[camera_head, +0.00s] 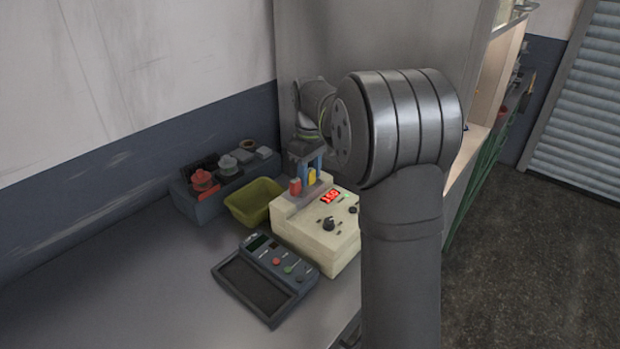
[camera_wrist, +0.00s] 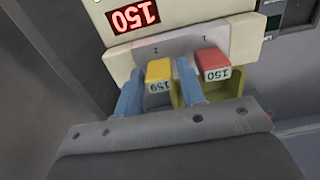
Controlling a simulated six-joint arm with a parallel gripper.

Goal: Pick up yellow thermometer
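The yellow thermometer (camera_head: 312,176) stands in a grey holder plate on the cream control box (camera_head: 318,243). In the wrist view the yellow thermometer (camera_wrist: 159,71) has a white number label on its near side. A red thermometer (camera_head: 295,187) stands beside it and also shows in the wrist view (camera_wrist: 212,62). My gripper (camera_head: 312,168) has its two blue fingers pointing down at the holder. In the wrist view my gripper (camera_wrist: 158,68) is open, with one finger on each side of the yellow thermometer. The right finger is between the yellow and red ones. I cannot tell whether either finger touches.
The control box has a red lit display (camera_head: 330,196) and a black knob. A yellow-green bin (camera_head: 243,207) stands left of it, with a dark rack (camera_head: 190,205) of several parts behind. A dark scale-like device (camera_head: 240,288) lies in front. The bench is clear at left.

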